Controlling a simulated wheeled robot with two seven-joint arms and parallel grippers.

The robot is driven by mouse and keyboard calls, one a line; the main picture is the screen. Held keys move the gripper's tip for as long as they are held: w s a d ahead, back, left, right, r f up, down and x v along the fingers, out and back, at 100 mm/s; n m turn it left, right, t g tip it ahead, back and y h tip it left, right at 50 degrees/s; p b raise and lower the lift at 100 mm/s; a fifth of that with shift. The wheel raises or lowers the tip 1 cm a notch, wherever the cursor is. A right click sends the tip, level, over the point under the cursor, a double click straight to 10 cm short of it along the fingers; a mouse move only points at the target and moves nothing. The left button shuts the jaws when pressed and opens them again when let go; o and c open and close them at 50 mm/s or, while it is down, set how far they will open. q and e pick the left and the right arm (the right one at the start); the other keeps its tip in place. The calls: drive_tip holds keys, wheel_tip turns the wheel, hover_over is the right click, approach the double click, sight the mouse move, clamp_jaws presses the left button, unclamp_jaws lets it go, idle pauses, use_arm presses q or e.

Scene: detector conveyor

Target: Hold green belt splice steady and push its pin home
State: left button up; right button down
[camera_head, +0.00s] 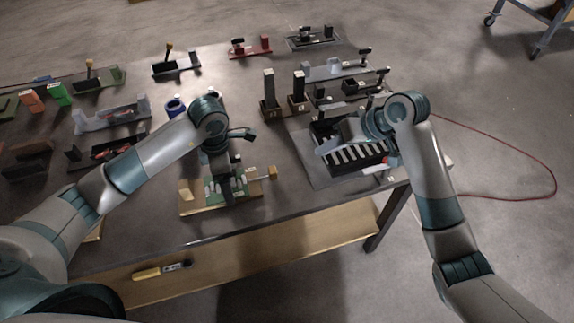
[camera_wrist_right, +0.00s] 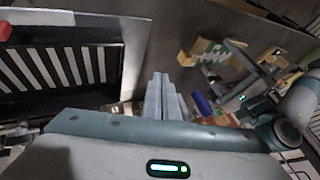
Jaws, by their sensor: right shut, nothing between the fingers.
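The green belt splice (camera_head: 213,187) lies on a wooden base (camera_head: 205,208) near the table's front edge. A pin with a yellow knob (camera_head: 271,172) sticks out at its right end. A yellow block (camera_head: 185,190) stands at its left end. My left gripper (camera_head: 229,195) reaches down over the middle of the splice and hides part of it; whether its fingers grip is unclear. My right gripper (camera_head: 323,148) is shut and empty, above the tray to the right of the splice, apart from the pin. Its fingers (camera_wrist_right: 163,98) are together in the right wrist view.
A black slatted tray (camera_head: 345,156) sits on a grey mat at the right. Two dark upright posts (camera_head: 283,108) stand behind the splice. Several other fixtures fill the left and back of the table. A yellow marker (camera_head: 147,273) lies on the lower shelf.

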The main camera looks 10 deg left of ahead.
sight(273, 173)
drive_tip(key=shift+s+a+f, duration=0.1)
drive_tip(key=shift+s+a, duration=0.1)
drive_tip(key=shift+s, duration=0.25)
drive_tip(key=x, duration=1)
drive_tip(key=shift+s, duration=0.15)
drive_tip(key=a, duration=0.1)
drive_tip(key=s+a, duration=0.1)
drive_tip(key=shift+s+a, duration=0.25)
drive_tip(key=shift+a, duration=0.15)
drive_tip(key=shift+s+a, duration=0.2)
drive_tip(key=shift+a, duration=0.15)
